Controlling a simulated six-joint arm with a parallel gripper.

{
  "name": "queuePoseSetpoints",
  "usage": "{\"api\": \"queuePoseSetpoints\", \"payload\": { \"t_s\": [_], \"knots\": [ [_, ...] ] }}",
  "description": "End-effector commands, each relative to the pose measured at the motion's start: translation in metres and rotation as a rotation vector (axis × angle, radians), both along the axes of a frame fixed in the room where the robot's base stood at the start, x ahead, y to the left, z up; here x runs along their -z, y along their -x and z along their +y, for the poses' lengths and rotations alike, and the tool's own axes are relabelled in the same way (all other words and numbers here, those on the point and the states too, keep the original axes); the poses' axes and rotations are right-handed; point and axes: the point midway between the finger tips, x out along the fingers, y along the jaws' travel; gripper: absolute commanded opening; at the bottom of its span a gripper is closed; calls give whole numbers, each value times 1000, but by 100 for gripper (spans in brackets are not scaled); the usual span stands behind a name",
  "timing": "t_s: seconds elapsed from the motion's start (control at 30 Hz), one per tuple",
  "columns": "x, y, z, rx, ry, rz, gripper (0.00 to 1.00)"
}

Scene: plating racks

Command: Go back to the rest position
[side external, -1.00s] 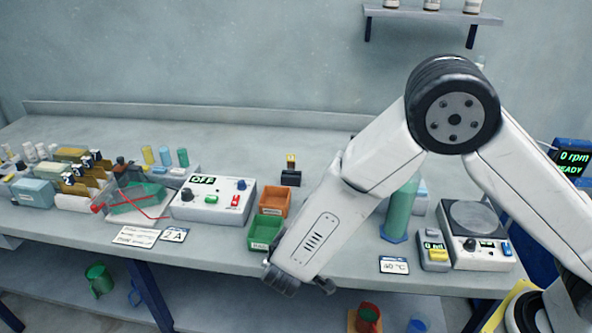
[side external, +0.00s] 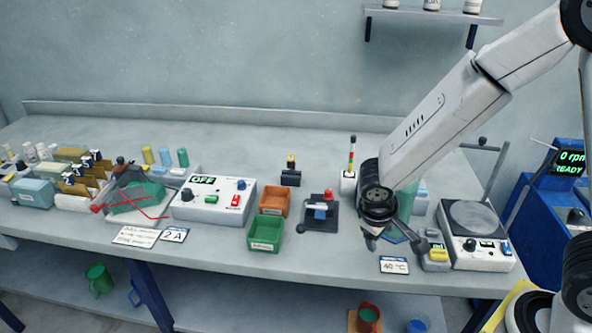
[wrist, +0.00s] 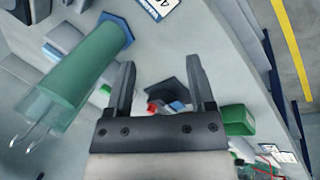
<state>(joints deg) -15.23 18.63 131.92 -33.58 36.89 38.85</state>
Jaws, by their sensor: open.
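My gripper (side external: 372,238) hangs over the front part of the bench in the side view, left of the green cylinder. In the wrist view my gripper (wrist: 158,85) shows two dark fingers spread apart with nothing between them. Beyond the fingertips is a small dark stand with red and blue parts (wrist: 168,105); in the side view this stand (side external: 319,212) sits on the bench left of my gripper. My gripper is apart from it.
The green cylinder (wrist: 82,70) is close beside my gripper. A hotplate-like device (side external: 472,243) stands at the right, with a small yellow-topped box (side external: 437,254) beside it. Green (side external: 265,233) and orange (side external: 274,201) bins stand left. The back of the bench is clear.

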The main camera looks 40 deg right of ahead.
Motion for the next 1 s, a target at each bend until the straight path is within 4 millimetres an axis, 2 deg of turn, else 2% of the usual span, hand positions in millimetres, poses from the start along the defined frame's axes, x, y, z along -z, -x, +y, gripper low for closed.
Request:
{"api": "queuePoseSetpoints", "payload": {
  "t_s": [0.2, 0.4, 1.0],
  "knots": [
    [-16, 23, -12, 32, -201, -45, 70],
    [-28, 34, -21, 42, -310, -137, 70],
    [-41, 36, -26, 43, -348, -200, 70]
  ]
}}
